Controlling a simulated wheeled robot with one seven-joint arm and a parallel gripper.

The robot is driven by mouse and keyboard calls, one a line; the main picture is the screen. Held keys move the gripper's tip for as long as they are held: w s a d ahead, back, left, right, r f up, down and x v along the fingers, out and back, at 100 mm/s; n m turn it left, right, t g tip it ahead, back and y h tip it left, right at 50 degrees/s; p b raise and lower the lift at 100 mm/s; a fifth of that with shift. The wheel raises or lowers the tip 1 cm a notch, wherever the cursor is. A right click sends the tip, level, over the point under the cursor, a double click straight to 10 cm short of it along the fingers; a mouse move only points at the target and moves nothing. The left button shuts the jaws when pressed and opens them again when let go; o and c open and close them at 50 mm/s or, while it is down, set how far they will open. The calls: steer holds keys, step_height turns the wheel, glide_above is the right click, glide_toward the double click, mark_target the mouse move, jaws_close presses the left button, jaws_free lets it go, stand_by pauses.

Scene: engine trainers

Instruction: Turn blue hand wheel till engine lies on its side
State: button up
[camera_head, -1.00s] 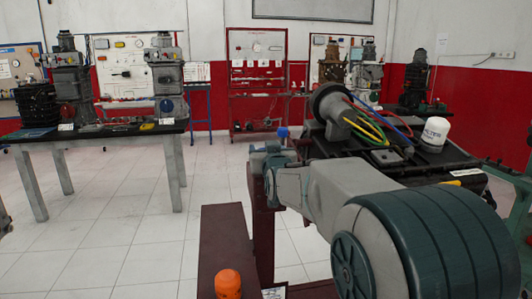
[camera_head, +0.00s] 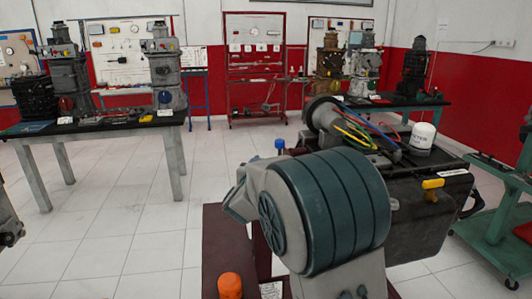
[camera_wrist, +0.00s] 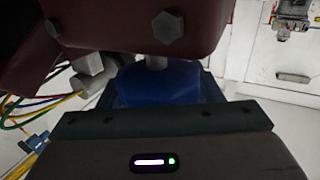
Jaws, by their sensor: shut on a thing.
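The engine (camera_head: 420,225) is a dark block on a dark red stand (camera_head: 226,245), right of centre in the head view. Its white filter (camera_head: 423,137) stands nearly upright on top, and coloured cables run behind it. The blue hand wheel (camera_wrist: 160,82) shows in the wrist view, below a dark red bracket with bolts. My gripper (camera_wrist: 160,100) is shut on the wheel, with dark fingers at either side of it. In the head view my own arm hides the gripper and its grip. A small blue knob (camera_head: 280,144) shows just above my arm.
An orange cap (camera_head: 229,285) sits on the stand's near part. A table (camera_head: 110,128) with engines stands at the left and another (camera_head: 400,103) at the back right. A green trolley (camera_head: 500,225) is at the right. The tiled floor at left is open.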

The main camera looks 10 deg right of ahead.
steer(key=shift+m+g+h+p, duration=0.5)
steer(key=shift+m+h+p, duration=0.2)
steer(key=shift+h+p, duration=0.2)
steer(key=o, duration=1)
steer(key=shift+s, duration=0.1)
steer(key=v, duration=1.3)
steer(key=shift+s+a+b, duration=0.2)
steer(key=shift+s+b, duration=0.1)
steer(key=shift+r, duration=0.1)
